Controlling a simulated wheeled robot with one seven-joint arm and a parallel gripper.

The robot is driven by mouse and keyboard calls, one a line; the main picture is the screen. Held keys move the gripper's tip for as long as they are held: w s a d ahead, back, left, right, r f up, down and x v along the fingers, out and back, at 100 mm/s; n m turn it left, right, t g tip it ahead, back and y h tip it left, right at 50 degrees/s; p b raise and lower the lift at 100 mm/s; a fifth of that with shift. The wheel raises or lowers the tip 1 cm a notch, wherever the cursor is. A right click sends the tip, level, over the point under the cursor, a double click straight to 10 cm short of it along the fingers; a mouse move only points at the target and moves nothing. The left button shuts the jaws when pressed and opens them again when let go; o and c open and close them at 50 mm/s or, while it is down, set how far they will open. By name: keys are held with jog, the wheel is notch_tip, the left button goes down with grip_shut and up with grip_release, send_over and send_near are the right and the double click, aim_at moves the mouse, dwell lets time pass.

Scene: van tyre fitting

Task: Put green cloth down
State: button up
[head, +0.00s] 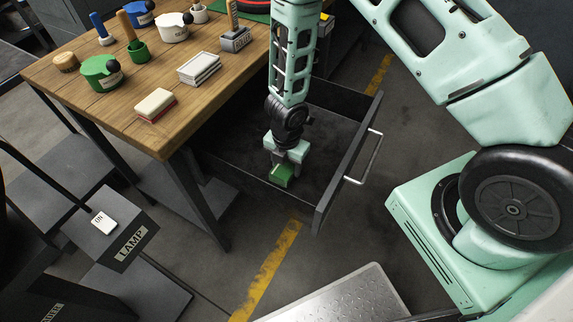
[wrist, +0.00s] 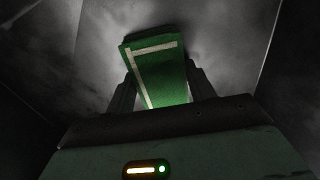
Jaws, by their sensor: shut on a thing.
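The green cloth (head: 282,176) is a small folded piece with a white stripe along its edges. It also shows in the wrist view (wrist: 160,75), between the two dark fingers. My gripper (head: 284,168) is shut on it and points down inside the open drawer (head: 328,188) under the wooden table. In the wrist view, my gripper (wrist: 160,92) has one finger on each side of the cloth. Whether the cloth touches the drawer floor I cannot tell.
The wooden table (head: 62,87) holds green, white and blue lidded pots, folded white cloths (head: 199,68) and a red-and-white sponge (head: 155,105).

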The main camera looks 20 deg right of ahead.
jog(key=shift+f, duration=0.1)
jog(key=shift+f, duration=0.15)
jog(key=o, duration=1)
jog(key=shift+c, duration=0.2)
jog(key=shift+r, duration=0.2)
notch_tip(320, 180, up, 12)
jog(key=p, duration=0.6)
notch_tip(320, 180, up, 8)
jog(key=r+m, duration=0.1)
jog(key=m, duration=0.3)
send_over(286, 165)
jog(key=s+a, duration=0.1)
jog(key=a, duration=0.1)
jog(key=s+a+r+m, duration=0.2)
jog(key=s+r+m, duration=0.4)
jog(key=s+r, duration=0.2)
jog(key=s+a+r+m, duration=0.2)
jog(key=s+r+m, duration=0.5)
jog(key=s+r, duration=0.2)
jog(key=shift+s+r+m+y, duration=0.3)
jog(key=shift+s, duration=0.8)
